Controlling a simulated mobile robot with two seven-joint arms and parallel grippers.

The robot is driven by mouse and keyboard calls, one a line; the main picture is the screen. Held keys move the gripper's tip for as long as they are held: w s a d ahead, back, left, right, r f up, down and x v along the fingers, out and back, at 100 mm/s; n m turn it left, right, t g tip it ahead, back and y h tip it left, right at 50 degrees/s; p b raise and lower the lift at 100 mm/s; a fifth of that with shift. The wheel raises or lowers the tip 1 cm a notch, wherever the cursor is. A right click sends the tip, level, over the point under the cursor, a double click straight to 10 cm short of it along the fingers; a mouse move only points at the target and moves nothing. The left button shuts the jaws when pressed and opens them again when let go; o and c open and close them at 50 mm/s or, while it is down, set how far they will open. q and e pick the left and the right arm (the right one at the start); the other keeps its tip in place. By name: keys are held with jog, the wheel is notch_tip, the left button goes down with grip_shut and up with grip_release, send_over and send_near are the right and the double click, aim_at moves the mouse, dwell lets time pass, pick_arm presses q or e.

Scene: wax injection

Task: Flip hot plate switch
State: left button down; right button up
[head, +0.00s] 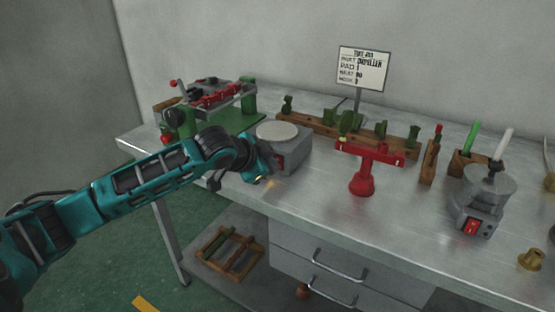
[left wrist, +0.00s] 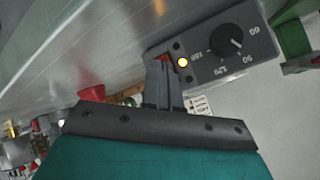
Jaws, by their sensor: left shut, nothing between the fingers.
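The hot plate (head: 290,152) is a grey box with a round pale top, standing near the front left of the metal table. My left gripper (head: 264,174) is at its front. In the left wrist view the hot plate's front panel (left wrist: 212,64) shows a black dial (left wrist: 232,42) with numbers and a glowing yellow lamp (left wrist: 182,62). My left gripper (left wrist: 160,70) is shut and empty, its fingertips at the red switch (left wrist: 164,57) beside the lamp. The fingers hide most of the switch; I cannot tell its position or whether they touch it. My right gripper is not in view.
A red stand (head: 362,180) is right of the hot plate, and a grey pot unit (head: 484,205) with a red switch is farther right. A green-based press (head: 240,128) stands behind left. A wooden rack (head: 318,129) is behind. The table front between stand and pot unit is clear.

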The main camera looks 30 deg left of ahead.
pick_arm(q)
jog(key=shift+s, duration=0.15)
jog(key=shift+s+p, duration=0.5)
jog(key=shift+s, duration=0.05)
jog(key=shift+s+f, duration=0.1)
jog(key=shift+s+f+p, duration=0.15)
jog(key=shift+s+p, duration=0.25)
jog(key=shift+s, duration=0.8)
jog(key=shift+s+f+p, duration=0.15)
jog(key=shift+s+p, duration=0.25)
jog(key=shift+s, duration=0.8)
